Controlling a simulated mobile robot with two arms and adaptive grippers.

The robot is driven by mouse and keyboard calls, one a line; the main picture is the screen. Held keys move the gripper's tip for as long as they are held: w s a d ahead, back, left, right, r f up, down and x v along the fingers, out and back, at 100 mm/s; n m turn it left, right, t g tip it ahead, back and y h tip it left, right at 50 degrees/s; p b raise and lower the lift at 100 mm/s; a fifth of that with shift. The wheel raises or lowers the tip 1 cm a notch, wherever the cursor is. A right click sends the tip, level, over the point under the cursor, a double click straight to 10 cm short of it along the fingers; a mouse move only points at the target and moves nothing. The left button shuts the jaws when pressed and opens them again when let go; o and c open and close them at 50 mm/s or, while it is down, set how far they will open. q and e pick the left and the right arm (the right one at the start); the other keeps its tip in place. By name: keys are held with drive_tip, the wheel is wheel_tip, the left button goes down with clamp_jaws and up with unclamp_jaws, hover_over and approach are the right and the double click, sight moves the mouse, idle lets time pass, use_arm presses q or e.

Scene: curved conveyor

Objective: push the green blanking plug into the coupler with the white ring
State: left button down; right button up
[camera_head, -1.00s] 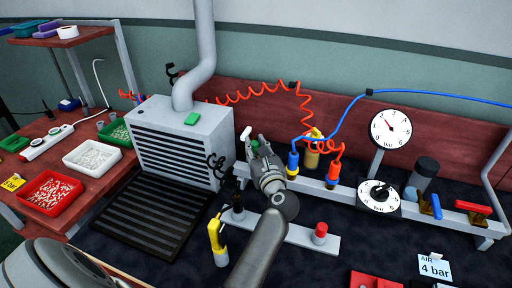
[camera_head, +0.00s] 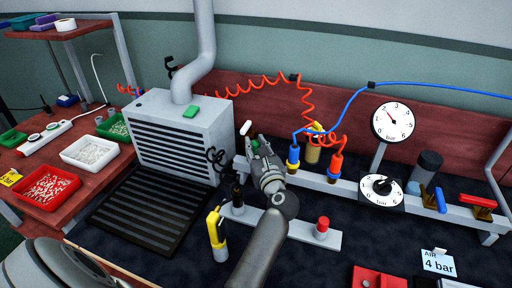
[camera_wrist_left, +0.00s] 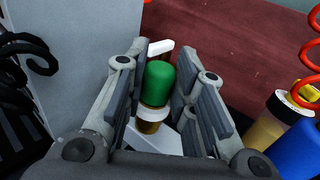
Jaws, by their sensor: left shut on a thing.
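My left gripper (camera_head: 258,148) is above the left end of the grey rail, its fingers shut on the green blanking plug. In the left wrist view the green plug (camera_wrist_left: 161,84) is between the two fingers. Directly below it is a white ring (camera_wrist_left: 154,106) on a brass coupler (camera_wrist_left: 151,125). The plug is lined up over the ring and looks close to it or touching; I cannot tell how deep it sits. In the head view the gripper hides most of plug and coupler. My right gripper is not in view.
A white-handled lever (camera_head: 246,128) stands just behind the gripper. A grey vented box (camera_head: 185,140) is close on the left. A yellow-handled part (camera_head: 216,235) and red-capped fitting (camera_head: 322,227) stand in front.

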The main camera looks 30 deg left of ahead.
use_arm(q)
drive_tip(key=c, duration=1.1)
unclamp_jaws()
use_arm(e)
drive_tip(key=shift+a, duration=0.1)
